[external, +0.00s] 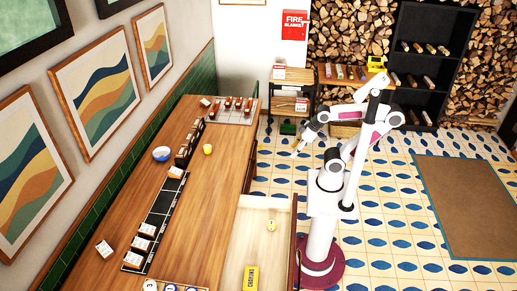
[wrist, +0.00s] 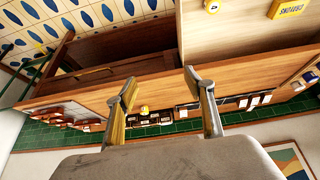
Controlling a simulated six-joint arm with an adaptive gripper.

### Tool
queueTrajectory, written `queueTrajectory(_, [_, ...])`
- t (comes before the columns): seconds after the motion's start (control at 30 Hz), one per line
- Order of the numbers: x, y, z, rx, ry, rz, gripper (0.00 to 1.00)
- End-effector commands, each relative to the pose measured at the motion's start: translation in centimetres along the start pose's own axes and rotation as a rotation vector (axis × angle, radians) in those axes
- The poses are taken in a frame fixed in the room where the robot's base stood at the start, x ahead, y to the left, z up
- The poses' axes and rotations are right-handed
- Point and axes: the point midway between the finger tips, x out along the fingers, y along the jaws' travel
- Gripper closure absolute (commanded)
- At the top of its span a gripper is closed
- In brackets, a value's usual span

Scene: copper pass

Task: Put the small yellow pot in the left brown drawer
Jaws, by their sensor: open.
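A small yellow pot (external: 207,149) stands on the wooden counter in the external view. It also shows far off between my fingers in the wrist view (wrist: 144,110). My gripper (external: 298,149) is over the floor to the right of the counter, apart from the pot. Its fingers (wrist: 160,84) are spread and empty in the wrist view. A pale-bottomed drawer (external: 250,245) is pulled out from the counter. A dark brown, open-looking compartment (wrist: 125,42) shows left of it in the wrist view; I cannot tell whether it is a drawer.
The pale drawer holds a small yellow item (external: 271,225) and a yellow box (external: 251,277). A blue bowl (external: 161,154), a black tray strip (external: 160,212) and several small boxes are on the counter (external: 210,205). A shelf cart (external: 293,105) stands behind my arm.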

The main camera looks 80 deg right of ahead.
Motion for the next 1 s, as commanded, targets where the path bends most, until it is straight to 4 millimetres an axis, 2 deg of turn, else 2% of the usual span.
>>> queueTrajectory(0.2, [0.0, 0.0, 0.0, 0.0, 0.0, 0.0, 0.47])
queueTrajectory(0.23, [0.0, 0.0, 0.0, 0.0, 0.0, 0.0, 0.43])
queueTrajectory(0.63, [0.1, 0.2, -0.5, 0.005, 0.005, 0.006, 0.43])
queueTrajectory(0.77, [0.4, 0.8, -1.9, 0.011, 0.02, 0.024, 0.43])
queueTrajectory(1.0, [1.7, 3.0, -6.6, 0.029, 0.079, 0.085, 0.43])
